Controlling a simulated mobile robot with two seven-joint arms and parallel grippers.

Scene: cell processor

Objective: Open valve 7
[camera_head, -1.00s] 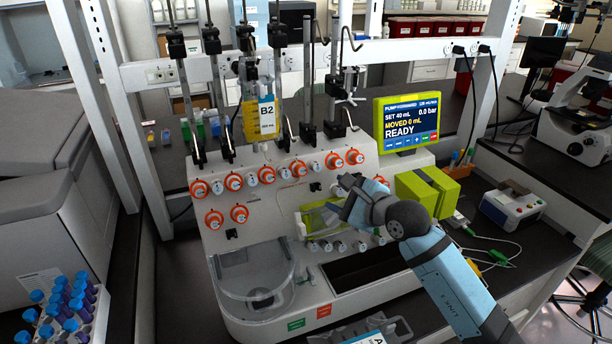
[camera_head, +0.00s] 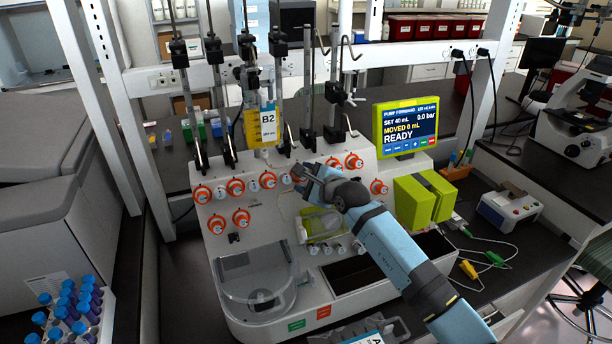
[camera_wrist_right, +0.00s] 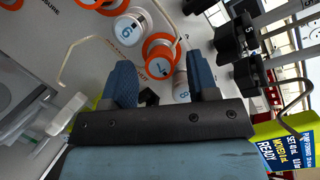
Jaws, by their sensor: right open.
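Valve 7 (camera_wrist_right: 160,68) is a white numbered knob with an orange ring on the front panel of the cell processor (camera_head: 262,222). In the right wrist view it lies between the fingers of my right gripper (camera_wrist_right: 161,62), which is open. I cannot tell whether the fingers touch the knob. Valve 6 (camera_wrist_right: 128,30) is beside it, outside the left finger, and valve 8 (camera_wrist_right: 182,88) sits near the right finger. In the head view my right gripper (camera_head: 303,176) is at the upper knob row and hides part of it. My left gripper is not in view.
A pump screen (camera_head: 408,124) reading READY stands at the right of the machine. A B2 bag (camera_head: 267,124) hangs above the knob row among vertical poles. A lime-green block (camera_head: 425,198) is right of my right arm. A clear chamber (camera_head: 256,285) is at lower left.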

